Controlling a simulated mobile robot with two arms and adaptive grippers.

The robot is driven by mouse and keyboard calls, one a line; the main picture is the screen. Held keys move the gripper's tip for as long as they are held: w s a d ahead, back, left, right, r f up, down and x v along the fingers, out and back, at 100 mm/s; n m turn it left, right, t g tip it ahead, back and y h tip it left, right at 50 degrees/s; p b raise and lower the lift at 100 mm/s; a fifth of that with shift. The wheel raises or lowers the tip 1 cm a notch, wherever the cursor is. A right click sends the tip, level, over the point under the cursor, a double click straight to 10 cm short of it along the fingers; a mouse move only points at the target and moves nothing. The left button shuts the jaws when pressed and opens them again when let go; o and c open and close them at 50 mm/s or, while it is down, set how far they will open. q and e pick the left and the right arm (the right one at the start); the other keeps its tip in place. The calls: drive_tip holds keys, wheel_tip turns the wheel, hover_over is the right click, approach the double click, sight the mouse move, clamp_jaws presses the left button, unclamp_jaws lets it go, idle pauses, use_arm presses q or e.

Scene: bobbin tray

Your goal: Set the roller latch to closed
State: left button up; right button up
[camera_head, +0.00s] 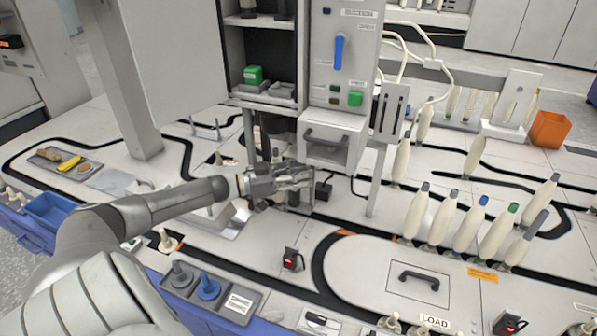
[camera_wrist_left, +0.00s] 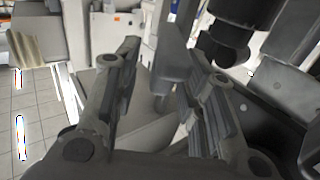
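I cannot make out for sure which part is the roller latch. My left gripper (camera_head: 305,183) is low in front of the grey machine column, just below the drawer box with a dark handle (camera_head: 325,138). In the left wrist view its two fingers (camera_wrist_left: 168,68) stand apart with a gap, and I see nothing held between them. A dark cylindrical part (camera_wrist_left: 232,38) is close by the right finger there; whether they touch I cannot tell. A blue lever (camera_head: 339,50) points upright on the column's front panel. My right gripper is not in view.
Several white bobbins (camera_head: 440,220) stand upright on the right. A lid with a dark handle (camera_head: 418,276) lies at the front right. A thin post (camera_head: 376,168) rises near the gripper. A small black device with a red light (camera_head: 291,259) stands in front of it.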

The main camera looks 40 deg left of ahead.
use_arm(q)
drive_tip(key=v, duration=1.2)
idle(0.3)
